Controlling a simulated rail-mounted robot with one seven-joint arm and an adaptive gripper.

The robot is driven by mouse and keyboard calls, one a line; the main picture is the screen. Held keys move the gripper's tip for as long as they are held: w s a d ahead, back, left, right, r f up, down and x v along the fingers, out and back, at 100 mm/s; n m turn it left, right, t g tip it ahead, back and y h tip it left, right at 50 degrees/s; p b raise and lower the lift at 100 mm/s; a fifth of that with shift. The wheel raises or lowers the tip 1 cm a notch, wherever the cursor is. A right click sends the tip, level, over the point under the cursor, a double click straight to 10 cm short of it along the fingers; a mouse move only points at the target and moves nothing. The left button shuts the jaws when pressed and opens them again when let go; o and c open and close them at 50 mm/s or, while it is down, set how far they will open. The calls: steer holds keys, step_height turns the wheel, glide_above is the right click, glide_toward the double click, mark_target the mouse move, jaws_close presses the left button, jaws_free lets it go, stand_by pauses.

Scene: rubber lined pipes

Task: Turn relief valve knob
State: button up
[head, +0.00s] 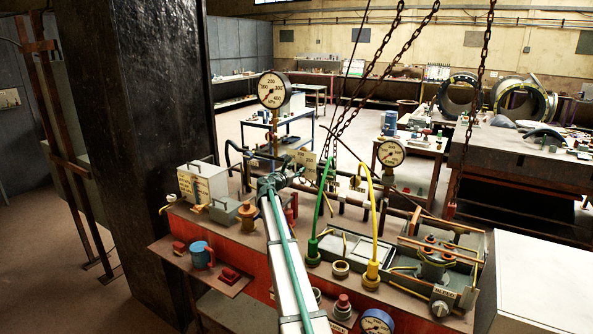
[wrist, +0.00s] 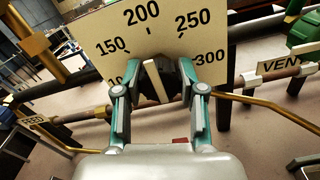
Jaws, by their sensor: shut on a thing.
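The relief valve knob (wrist: 152,82) is dark with a pale pointer bar, in the middle of the wrist view. It sits in front of a cream dial plate (wrist: 108,46) marked from about 100 to 300. The bar leans slightly left, its upper end towards the 200 mark. My gripper (wrist: 162,74) has its two teal-and-grey fingers closed on either side of the knob, gripping it. In the head view my gripper (head: 270,184) is above the back of the red bench (head: 250,262); the knob is hidden there behind my arm.
Brass pipes run beside the dial, with a FEED tag (wrist: 36,122) at left and a VENT tag (wrist: 284,65) at right. Green (head: 313,250) and yellow (head: 372,275) hose fittings stand right of my arm. Chains (head: 375,72) hang behind the bench.

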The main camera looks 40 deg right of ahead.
steer(key=shift+f+b, duration=0.1)
steer(key=shift+b, duration=0.35)
steer(key=shift+f+m+b, duration=0.15)
steer(key=shift+m+b, duration=0.45)
steer(key=shift+b, duration=0.35)
steer(key=m+b, duration=0.2)
steer(key=b, duration=0.2)
steer(key=shift+f, duration=0.15)
steer(key=m+b, duration=0.3)
steer(key=b, duration=0.2)
steer(key=m+b, duration=0.1)
steer(key=b, duration=0.1)
steer(key=m+b, duration=0.2)
steer(key=shift+r, duration=0.3)
steer(key=shift+m+b, duration=0.3)
steer(key=o, duration=1.1)
steer(key=shift+o, duration=0.2)
